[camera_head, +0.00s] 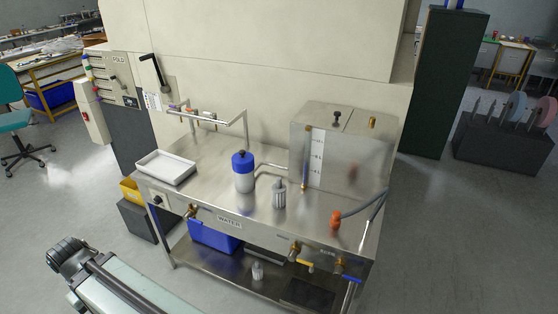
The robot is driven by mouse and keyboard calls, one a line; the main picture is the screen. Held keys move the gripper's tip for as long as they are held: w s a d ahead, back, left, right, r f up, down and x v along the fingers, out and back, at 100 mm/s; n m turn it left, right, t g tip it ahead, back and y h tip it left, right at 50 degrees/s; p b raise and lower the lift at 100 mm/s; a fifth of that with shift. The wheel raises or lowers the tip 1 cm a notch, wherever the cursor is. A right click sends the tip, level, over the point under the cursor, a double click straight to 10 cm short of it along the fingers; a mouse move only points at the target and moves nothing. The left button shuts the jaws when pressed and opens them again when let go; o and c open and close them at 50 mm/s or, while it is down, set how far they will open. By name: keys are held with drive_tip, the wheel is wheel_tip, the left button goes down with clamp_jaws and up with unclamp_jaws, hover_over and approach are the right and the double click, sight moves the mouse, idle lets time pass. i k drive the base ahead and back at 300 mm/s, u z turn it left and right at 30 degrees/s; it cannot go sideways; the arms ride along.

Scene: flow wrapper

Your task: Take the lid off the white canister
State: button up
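The white canister (244,183) stands upright on the steel bench top, near its middle.
The steel bench (214,191) also carries a white tray (166,168) at left, a bent pipe rail (207,120), and a large steel tank (345,150) at right. An orange nozzle (335,220) on a hose lies at the right front. Brass taps (191,211) stick out in front.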

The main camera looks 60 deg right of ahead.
sight(242, 162)
drive_tip(key=z, duration=0.1)
drive_tip(key=i, duration=1)
drive_tip(key=u, duration=0.1)
